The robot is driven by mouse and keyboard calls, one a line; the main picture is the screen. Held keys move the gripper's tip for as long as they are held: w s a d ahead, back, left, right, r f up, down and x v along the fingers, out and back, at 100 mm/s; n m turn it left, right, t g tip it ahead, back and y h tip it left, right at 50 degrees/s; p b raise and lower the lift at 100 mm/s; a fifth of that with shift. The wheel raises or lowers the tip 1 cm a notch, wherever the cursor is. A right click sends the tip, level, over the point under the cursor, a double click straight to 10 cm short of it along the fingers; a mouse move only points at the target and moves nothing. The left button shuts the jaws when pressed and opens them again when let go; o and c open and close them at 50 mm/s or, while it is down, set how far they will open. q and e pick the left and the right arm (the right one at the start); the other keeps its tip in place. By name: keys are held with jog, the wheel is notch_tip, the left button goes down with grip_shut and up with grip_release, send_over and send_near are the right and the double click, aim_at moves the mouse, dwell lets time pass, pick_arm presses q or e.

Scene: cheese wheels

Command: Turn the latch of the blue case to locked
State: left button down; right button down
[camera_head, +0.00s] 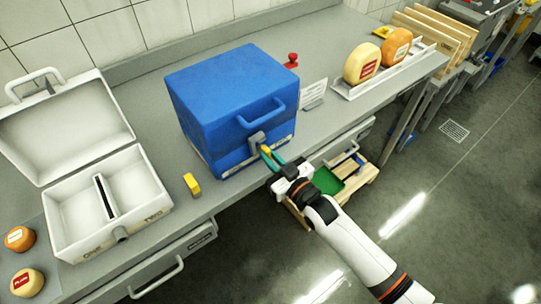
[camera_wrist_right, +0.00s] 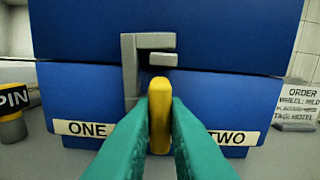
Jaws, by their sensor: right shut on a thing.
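The blue case (camera_head: 235,105) stands shut on the counter, with a blue handle on its front; its front fills much of the wrist view (camera_wrist_right: 90,85). A grey latch part (camera_head: 256,138) sits on the front below the handle. In the wrist view the grey part (camera_wrist_right: 130,65) is F-shaped and crosses the lid seam, above labels ONE and TWO. My right gripper (camera_head: 268,153), with teal fingers, is shut on a yellow latch knob (camera_wrist_right: 160,110) at the lower right of the grey part. The fingers hide where the knob joins the case. My left gripper is out of view.
An open white case (camera_head: 150,190) stands at the left. Cheese wheels (camera_head: 361,63) sit on a white tray at the right. A small sign (camera_head: 314,93) stands nearby.

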jog(key=shift+f+m, duration=0.1)
jog(key=shift+m, duration=0.4)
jog(key=c, duration=1.4)
grip_release()
jog(key=shift+c, duration=0.2)
jog(key=b+v, duration=0.2)
jog(key=v, duration=1)
